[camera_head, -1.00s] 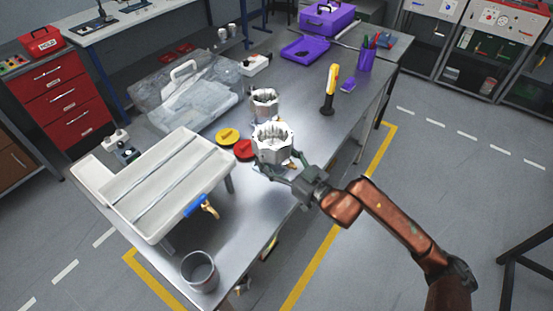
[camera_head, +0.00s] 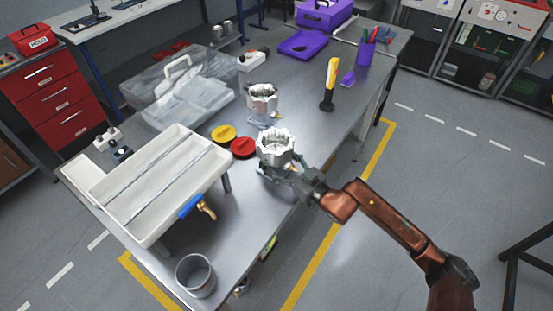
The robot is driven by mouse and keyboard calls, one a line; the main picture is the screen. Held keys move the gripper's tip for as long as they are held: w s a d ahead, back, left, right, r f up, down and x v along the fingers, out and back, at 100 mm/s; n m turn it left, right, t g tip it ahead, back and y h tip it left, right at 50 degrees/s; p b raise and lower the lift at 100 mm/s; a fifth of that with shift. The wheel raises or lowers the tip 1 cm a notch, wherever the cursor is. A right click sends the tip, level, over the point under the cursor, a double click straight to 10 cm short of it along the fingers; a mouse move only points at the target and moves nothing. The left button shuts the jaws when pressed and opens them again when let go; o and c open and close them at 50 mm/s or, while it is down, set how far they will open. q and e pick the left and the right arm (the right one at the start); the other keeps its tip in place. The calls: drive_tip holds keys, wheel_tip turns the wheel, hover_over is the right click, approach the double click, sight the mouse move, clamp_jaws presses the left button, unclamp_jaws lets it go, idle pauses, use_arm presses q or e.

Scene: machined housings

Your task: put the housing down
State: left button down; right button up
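A silvery machined housing (camera_head: 275,146) with a scalloped rim and an open top is upright at the near right edge of the metal table (camera_head: 222,228). My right gripper (camera_head: 284,170) comes in from the right and is at the housing's lower side, with its fingers around it. The fingertips are partly hidden behind the housing. I cannot tell whether the housing's base touches the table. A second, similar housing (camera_head: 262,97) stands behind it, apart from it. My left gripper is not in view.
A red disc (camera_head: 243,148) and a yellow disc (camera_head: 223,134) lie left of the housing. A white tray (camera_head: 150,228) with a brass tap stands at the left. A metal cup (camera_head: 196,275) is in front. A yellow-black tool (camera_head: 329,85) stands upright at the right.

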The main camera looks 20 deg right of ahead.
sight(291, 170)
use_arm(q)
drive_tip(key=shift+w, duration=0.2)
use_arm(e)
drive_tip(key=shift+r, duration=0.1)
drive_tip(key=o, duration=2.1)
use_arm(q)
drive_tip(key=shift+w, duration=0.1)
use_arm(e)
drive_tip(key=p+v, duration=0.1)
drive_tip(key=v, duration=0.9)
drive_tip(key=shift+s+d+p, duration=0.1)
drive_tip(key=shift+s+p, duration=0.2)
drive_tip(key=shift+p, duration=0.05)
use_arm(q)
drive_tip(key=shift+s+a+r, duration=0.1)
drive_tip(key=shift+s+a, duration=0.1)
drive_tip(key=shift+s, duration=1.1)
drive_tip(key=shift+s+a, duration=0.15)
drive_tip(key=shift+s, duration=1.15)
use_arm(e)
drive_tip(key=shift+v, duration=0.75)
